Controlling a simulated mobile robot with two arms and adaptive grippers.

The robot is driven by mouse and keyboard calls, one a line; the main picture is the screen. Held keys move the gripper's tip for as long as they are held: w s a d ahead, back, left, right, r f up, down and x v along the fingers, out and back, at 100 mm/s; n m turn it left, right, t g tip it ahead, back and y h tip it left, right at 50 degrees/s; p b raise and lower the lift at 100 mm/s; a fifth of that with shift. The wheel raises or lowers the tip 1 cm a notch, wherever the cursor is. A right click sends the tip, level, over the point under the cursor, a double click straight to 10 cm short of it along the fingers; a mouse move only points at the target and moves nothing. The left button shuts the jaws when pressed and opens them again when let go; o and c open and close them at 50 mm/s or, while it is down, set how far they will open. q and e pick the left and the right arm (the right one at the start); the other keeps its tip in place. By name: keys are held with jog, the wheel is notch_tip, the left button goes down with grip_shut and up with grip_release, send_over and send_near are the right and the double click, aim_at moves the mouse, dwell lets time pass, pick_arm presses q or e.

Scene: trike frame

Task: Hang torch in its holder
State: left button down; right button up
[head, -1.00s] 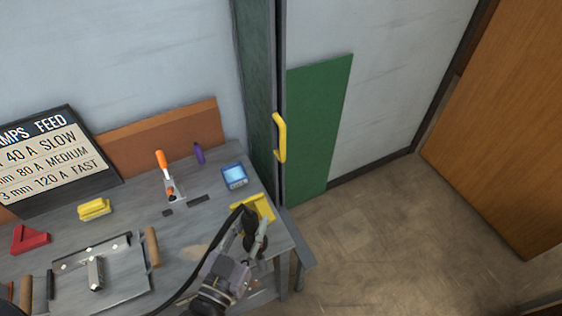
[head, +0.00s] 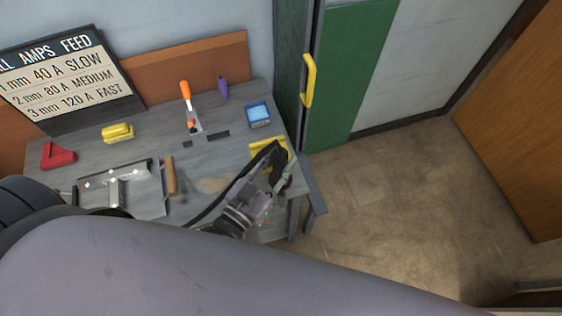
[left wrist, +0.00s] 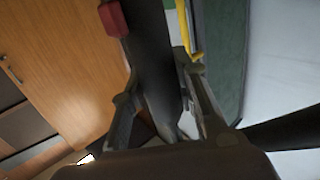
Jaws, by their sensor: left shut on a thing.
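The torch (head: 270,161) is black, with a dark hose running down to the left in the head view. My left gripper (head: 280,174) is shut on it above the right end of the workbench. The yellow holder (head: 264,144) is at the bench's right edge, partly hidden behind the torch. I cannot tell whether they touch. In the left wrist view the dark torch (left wrist: 153,55) lies between the fingers of my left gripper (left wrist: 160,95), with a red part at its upper left. A yellow bar (left wrist: 186,30) shows beside it; I cannot tell whether it is the holder. My right gripper is not in view.
The grey workbench (head: 233,153) carries a blue-screened device (head: 258,114), an orange-handled tool (head: 185,92), a yellow block (head: 117,133) and a red piece (head: 57,155). A yellow door handle (head: 309,80) is behind right. Floor (head: 400,200) to the right is clear. My arm link covers the foreground.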

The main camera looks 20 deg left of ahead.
pick_arm(q)
jog(key=shift+w+a+r, duration=0.15)
jog(key=shift+w+a, duration=0.3)
jog(key=shift+w, duration=0.15)
jog(key=shift+w+a+r, duration=0.15)
jog(key=shift+w+a, duration=0.25)
jog(key=shift+w, duration=0.15)
jog(key=shift+w+a+f+p, duration=0.1)
jog(key=shift+w+a, duration=0.3)
jog(key=shift+w, duration=0.25)
jog(key=shift+w+a+p, duration=0.1)
jog(key=shift+w+a, duration=0.35)
jog(key=shift+w, duration=0.2)
jog(key=shift+w+a+f+p, duration=0.1)
jog(key=shift+w+a, duration=0.3)
jog(key=shift+w, duration=0.25)
jog(key=shift+f, duration=0.4)
jog(key=c, duration=1.5)
grip_release()
jog(key=shift+c, duration=0.2)
jog(key=o, duration=0.4)
jog(key=shift+s, duration=0.1)
jog(key=shift+c, duration=0.2)
